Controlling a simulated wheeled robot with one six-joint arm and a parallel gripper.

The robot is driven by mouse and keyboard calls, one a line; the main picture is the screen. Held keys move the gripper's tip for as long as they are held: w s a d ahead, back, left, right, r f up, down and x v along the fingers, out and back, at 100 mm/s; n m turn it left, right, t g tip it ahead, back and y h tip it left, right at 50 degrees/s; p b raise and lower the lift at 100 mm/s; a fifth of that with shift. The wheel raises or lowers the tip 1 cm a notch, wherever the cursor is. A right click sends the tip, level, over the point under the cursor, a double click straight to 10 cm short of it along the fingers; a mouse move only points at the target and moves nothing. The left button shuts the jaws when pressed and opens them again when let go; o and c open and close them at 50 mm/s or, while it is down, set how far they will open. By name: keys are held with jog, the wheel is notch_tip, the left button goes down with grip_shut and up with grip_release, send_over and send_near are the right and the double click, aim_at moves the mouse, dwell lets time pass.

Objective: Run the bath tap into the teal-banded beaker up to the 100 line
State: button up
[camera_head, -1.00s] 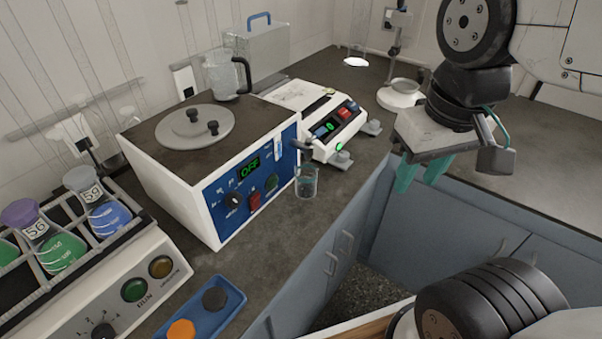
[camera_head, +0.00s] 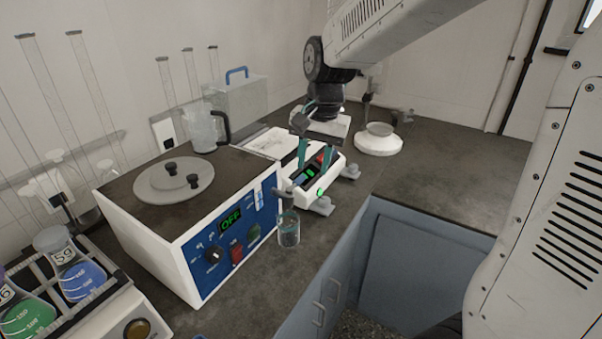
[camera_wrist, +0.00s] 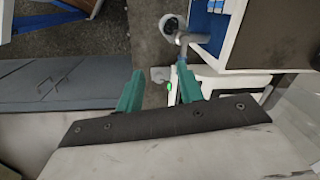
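The teal-banded beaker (camera_head: 289,232) stands upright on the bench at the bath's front right corner, below the tap (camera_head: 284,194). Any liquid level and the 100 line are too small to read. The bath (camera_head: 196,236) is a white box with a blue front panel and a display reading OFF. My gripper (camera_head: 314,172) points down with teal fingers apart and nothing between them.
A white balance (camera_head: 328,190) with green lights sits right behind the beaker. A flask rack (camera_head: 100,300) is at left. The bench edge drops off right of the beaker.

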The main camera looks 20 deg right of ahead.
aim_at(300, 178)
jog(key=w+f+m, duration=0.1)
jog(key=f, duration=0.1)
jog(key=w+f+m, duration=0.1)
jog(key=w+f, duration=0.1)
jog(key=w+a+f+m+t, duration=0.1)
jog(key=f, duration=0.1)
jog(key=shift+w+a+f, duration=0.1)
jog(key=shift+w+f, duration=0.05)
jog(key=shift+w, duration=0.15)
grip_shut()
